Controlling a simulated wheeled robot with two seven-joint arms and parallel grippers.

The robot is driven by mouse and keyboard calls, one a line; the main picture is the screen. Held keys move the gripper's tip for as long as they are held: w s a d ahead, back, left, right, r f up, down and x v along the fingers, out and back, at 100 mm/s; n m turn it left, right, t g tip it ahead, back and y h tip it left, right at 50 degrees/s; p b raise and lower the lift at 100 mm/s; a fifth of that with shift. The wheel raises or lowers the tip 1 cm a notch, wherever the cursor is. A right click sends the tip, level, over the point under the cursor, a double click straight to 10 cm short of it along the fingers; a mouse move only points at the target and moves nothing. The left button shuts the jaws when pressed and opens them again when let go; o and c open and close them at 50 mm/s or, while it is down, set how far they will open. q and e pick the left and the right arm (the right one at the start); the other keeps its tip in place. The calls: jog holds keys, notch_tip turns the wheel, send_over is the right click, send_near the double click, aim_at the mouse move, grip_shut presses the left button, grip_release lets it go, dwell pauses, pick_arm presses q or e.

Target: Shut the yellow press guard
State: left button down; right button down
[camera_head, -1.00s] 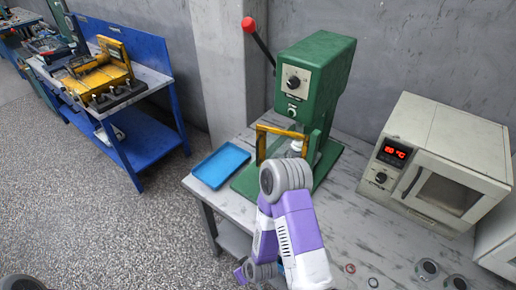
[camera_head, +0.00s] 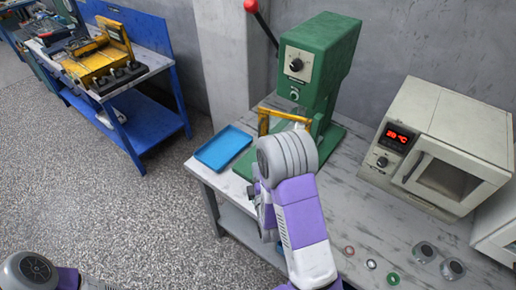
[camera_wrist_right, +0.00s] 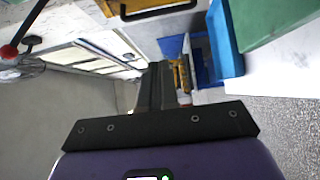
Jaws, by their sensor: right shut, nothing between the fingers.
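The yellow press guard (camera_head: 264,122) is a frame at the front of the green press (camera_head: 318,75). Its top bar and left post show in the head view; my right wrist hides its lower part. I cannot tell how far it is swung. My right arm is in front of the press in the head view, and its gripper fingers are largely hidden there. In the right wrist view the dark fingers of my right gripper (camera_wrist_right: 155,88) are together and empty. I cannot see them touching the guard. My left gripper is out of view.
A blue tray (camera_head: 223,148) lies left of the press. A beige oven (camera_head: 438,140) stands to the right, with several small round parts near the table's front. A blue bench (camera_head: 150,80) stands at the left. The press lever has a red knob (camera_head: 251,6).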

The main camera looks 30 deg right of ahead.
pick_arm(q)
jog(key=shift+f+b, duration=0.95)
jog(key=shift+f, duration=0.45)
pick_arm(e)
jog(key=s+d+x, duration=0.1)
jog(key=d+x, duration=0.1)
jog(key=x, duration=0.9)
jog(key=shift+w+d, duration=0.3)
jog(key=shift+d, duration=0.15)
jog(key=shift+f, duration=0.1)
